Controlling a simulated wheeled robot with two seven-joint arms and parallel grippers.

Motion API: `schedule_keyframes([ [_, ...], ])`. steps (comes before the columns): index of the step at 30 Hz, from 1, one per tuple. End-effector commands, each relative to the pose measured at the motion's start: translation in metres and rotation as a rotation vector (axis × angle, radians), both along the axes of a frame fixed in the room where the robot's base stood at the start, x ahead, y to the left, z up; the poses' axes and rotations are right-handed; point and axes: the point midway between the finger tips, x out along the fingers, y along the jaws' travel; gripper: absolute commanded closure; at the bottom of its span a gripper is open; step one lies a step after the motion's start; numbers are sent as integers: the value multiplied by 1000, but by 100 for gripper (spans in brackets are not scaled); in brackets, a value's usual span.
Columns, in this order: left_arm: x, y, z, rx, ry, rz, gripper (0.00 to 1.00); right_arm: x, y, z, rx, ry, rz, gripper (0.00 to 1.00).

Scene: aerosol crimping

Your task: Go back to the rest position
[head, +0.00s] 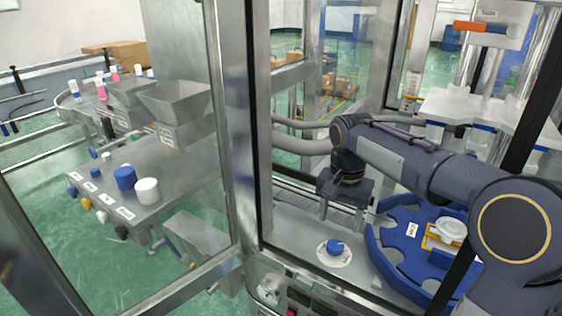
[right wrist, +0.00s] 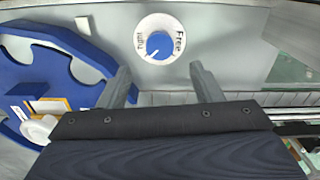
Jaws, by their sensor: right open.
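My right gripper (head: 341,216) is open and empty inside the machine frame. It hangs above the grey deck, just behind the blue knob (head: 335,246). In the right wrist view the two fingers (right wrist: 162,78) stand apart with nothing between them. The knob also shows there (right wrist: 159,45), beyond the fingertips and clear of them. It sits on a white round dial (right wrist: 179,55) marked "Free" on the right; the left word is hard to read. My left gripper is not in view.
A blue star wheel (head: 390,262) lies right of the knob, with a white round part (head: 450,231) by it. Metal door posts (head: 258,120) frame the opening. Grey hoses (head: 300,145) run behind my right arm. A side table (head: 190,165) stands outside at the left.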

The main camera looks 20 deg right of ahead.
Motion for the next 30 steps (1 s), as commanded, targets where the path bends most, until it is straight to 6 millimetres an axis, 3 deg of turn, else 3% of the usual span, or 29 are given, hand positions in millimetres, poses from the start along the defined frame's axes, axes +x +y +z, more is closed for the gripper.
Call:
schedule_keyframes([
  [4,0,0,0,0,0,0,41,-9,0,2,17,-14,20,41],
  [7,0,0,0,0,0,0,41,-34,1,6,62,-63,83,41],
  [11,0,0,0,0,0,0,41,-87,11,7,139,-178,220,41],
  [15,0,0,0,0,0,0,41,-146,32,-5,189,-331,376,41],
  [21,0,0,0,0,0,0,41,-204,61,-35,187,-508,532,41],
  [24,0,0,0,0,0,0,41,-217,71,-46,174,-557,575,41],
  [30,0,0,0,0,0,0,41,-218,71,-47,174,-560,579,41],
])
